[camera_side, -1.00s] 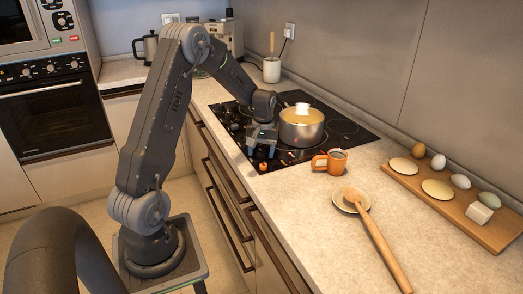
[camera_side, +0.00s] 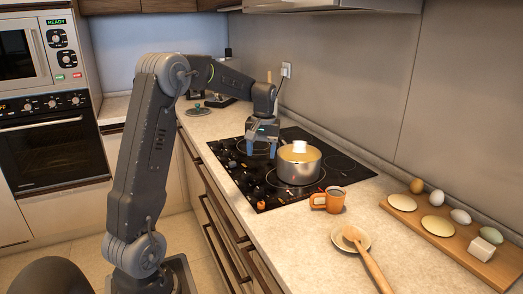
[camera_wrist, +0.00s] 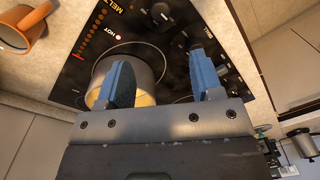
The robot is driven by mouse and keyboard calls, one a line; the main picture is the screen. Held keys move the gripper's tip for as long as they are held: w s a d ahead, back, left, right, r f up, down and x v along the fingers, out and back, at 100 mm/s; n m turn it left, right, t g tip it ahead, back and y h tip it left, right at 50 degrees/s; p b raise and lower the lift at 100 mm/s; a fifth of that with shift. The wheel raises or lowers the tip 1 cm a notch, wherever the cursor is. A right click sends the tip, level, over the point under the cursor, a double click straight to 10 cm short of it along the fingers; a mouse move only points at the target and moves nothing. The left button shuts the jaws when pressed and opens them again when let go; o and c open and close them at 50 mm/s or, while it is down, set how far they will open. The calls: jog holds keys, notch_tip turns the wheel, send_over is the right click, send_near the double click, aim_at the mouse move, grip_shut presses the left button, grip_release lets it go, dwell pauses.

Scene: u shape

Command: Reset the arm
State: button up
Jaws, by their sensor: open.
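My gripper (camera_side: 261,150) has its two blue fingers spread and pointing down, with nothing between them. It hangs over the black cooktop (camera_side: 230,165), just left of and above the metal pot (camera_side: 298,170). The pot stands on the cooktop with yellowish contents, and a white block shows at its top. In the wrist view, my gripper (camera_wrist: 158,66) is open, with the pot (camera_wrist: 144,98) below and partly hidden by the left finger.
An orange mug (camera_side: 327,201) stands near the cooktop's front right corner. A small plate with a wooden-handled tool (camera_side: 370,262) lies on the counter. A wooden board (camera_side: 458,245) holds eggs, flat rounds and a white block. The wall runs behind the cooktop.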

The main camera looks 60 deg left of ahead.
jog(key=shift+r, duration=0.1)
jog(key=s+d+r+m+t, duration=0.25)
jog(key=d+r, duration=0.25)
jog(key=d, duration=0.5)
jog(key=s+d+m+t, duration=0.3)
jog(key=s+d+m, duration=0.5)
jog(key=s+d, duration=0.6)
jog(key=d, duration=0.4)
jog(key=shift+s+d+m+t, duration=0.25)
jog(key=shift+s+m+t, duration=0.05)
jog(key=shift+m+t, duration=0.05)
jog(key=shift+f, duration=0.1)
